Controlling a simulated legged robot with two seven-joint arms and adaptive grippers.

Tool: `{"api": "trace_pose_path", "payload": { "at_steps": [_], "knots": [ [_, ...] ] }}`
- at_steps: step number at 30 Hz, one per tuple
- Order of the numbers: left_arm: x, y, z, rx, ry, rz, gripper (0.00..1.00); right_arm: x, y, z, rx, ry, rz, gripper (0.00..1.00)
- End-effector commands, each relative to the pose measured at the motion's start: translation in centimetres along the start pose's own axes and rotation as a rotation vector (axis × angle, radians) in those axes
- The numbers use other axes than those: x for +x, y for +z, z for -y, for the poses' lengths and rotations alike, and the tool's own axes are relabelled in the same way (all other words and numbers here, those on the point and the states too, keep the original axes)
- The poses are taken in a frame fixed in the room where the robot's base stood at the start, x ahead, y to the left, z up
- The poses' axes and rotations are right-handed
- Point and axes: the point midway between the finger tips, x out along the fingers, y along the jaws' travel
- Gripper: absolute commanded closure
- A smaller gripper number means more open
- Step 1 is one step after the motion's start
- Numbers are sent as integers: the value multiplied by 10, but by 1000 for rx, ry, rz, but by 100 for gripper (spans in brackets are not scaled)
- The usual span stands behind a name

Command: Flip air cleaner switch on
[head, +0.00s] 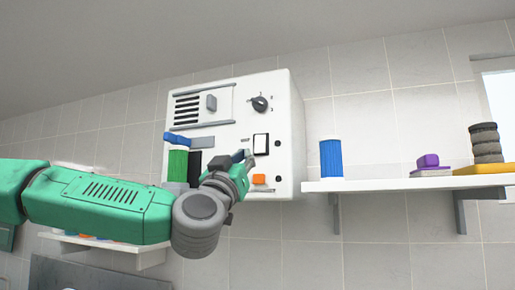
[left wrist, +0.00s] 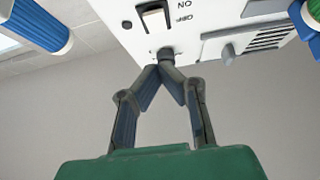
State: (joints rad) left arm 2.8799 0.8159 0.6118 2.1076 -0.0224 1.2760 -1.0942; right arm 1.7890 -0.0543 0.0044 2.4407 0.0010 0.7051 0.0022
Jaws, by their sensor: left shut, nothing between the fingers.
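The air cleaner (head: 285,110) is a white box on the tiled wall. Its white rocker switch (head: 261,144) in a dark frame is on the right part of the front. In the left wrist view the switch (left wrist: 154,17) is upside down beside ON and OFF lettering; its position is unclear. My left gripper (head: 243,157) is shut and empty, in front of the panel just left of and below the switch. In the left wrist view its fingertips (left wrist: 160,66) meet in line with the dark dial; contact cannot be told. My right gripper is out of view.
A dark dial (head: 260,103) and grey slider (head: 211,102) sit above the switch, an orange block (head: 259,179) below. A right shelf (head: 400,184) holds a blue cylinder (head: 331,159), a purple block (head: 428,160) and stacked rings (head: 486,143).

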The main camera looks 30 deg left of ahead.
Motion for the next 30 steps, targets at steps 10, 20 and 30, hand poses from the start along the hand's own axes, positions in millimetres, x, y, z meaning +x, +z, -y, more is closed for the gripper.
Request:
{"api": "trace_pose_path", "payload": {
  "at_steps": [10, 20, 30],
  "knots": [
    [67, 10, -6, 4, 2, 4, 100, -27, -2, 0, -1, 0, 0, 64],
    [82, 27, -1, 0, 1, -1, 100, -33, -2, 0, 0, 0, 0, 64],
    [83, 29, -1, 1, 0, -2, 100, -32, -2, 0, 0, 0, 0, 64]
  ]
}}
